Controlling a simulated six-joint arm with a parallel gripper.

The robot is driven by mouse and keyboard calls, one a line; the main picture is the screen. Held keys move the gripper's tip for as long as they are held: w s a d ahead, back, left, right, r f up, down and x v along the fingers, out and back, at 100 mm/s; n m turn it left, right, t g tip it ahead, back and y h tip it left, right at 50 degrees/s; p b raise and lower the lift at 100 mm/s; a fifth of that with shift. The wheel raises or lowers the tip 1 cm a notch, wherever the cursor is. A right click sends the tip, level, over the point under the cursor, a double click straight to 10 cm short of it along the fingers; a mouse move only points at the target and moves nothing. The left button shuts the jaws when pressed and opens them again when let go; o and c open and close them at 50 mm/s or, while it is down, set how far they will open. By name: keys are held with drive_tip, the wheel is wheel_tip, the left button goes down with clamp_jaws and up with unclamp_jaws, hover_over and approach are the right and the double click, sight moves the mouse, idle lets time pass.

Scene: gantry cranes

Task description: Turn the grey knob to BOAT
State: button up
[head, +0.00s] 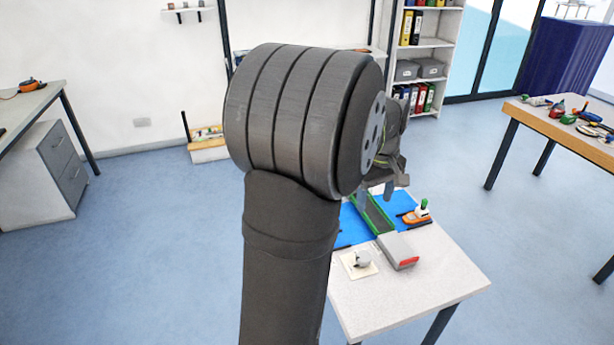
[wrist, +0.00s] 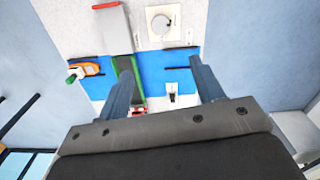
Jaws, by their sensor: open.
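The grey knob (head: 362,259) sits on a cream square plate (head: 347,269) at the table's near left part. It also shows at the top of the wrist view (wrist: 160,22), with a pale disc-like top; any lettering on the plate is too small to read. My gripper (head: 375,196) is above the blue mat, beyond the knob and apart from it. In the wrist view my gripper (wrist: 160,72) has its two fingers wide apart, with nothing between them. My arm hides part of the table in the head view.
A grey box with a red end (head: 398,251) stands right of the knob, beside a green-edged track (head: 372,213) across the blue mat (head: 394,203). An orange boat with a green top (head: 417,214) is at the right. The table's near right part (head: 430,290) is clear.

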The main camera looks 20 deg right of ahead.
sight(364, 256)
drive_tip(key=shift+n, duration=0.6)
wheel_tip(364, 256, down, 20)
drive_tip(key=shift+a, duration=0.1)
drive_tip(key=shift+c, duration=0.4)
drive_tip(key=c, duration=0.9)
